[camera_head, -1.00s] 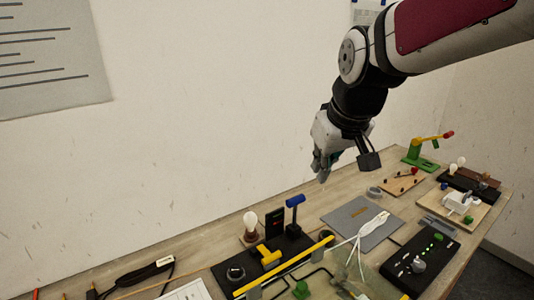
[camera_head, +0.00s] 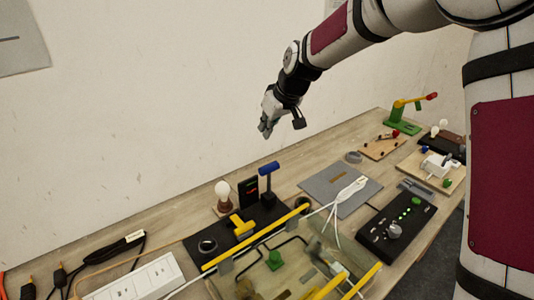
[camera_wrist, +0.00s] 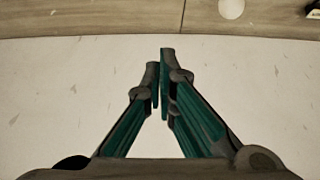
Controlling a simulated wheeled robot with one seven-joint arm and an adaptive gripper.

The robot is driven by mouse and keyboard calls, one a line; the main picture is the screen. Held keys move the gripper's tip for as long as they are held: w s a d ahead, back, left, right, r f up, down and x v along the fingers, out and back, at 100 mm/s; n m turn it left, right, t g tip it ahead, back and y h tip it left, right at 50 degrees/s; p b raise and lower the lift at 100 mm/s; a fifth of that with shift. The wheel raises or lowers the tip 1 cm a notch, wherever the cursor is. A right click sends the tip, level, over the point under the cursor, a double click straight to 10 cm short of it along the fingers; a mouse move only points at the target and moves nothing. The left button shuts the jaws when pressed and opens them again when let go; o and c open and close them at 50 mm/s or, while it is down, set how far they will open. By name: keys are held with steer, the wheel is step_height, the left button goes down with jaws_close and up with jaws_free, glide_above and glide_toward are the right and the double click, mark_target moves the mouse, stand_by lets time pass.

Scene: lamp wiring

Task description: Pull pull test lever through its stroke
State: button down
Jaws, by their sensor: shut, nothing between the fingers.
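Two lever-like things stand on the bench, and I cannot tell for certain which is the pull test lever. One is a green stand with a yellow arm and red knob (camera_head: 408,112), at the far right end. The other is a blue-topped black post (camera_head: 268,180) on a black board, left of the middle. My gripper (camera_head: 266,128) is shut and empty, held in the air near the wall above the bench's back edge, apart from both. The wrist view shows the closed fingers (camera_wrist: 160,75) against the pale wall, with neither lever in view.
A bulb (camera_head: 223,191) and a yellow handle (camera_head: 242,225) are by the black board. A clear-walled box with a yellow bar (camera_head: 255,238) is in front. A grey mat (camera_head: 325,193) carries a white cable. A black panel (camera_head: 385,238) and white power strip (camera_head: 140,280) lie nearer.

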step_height(320, 180, down, 9)
steer(key=p, duration=0.3)
steer(key=shift+w+a+f, duration=0.2)
steer(key=shift+w+a, duration=0.15)
steer(key=shift+w, duration=0.1)
stand_by(0.3)
steer(key=shift+s, duration=0.1)
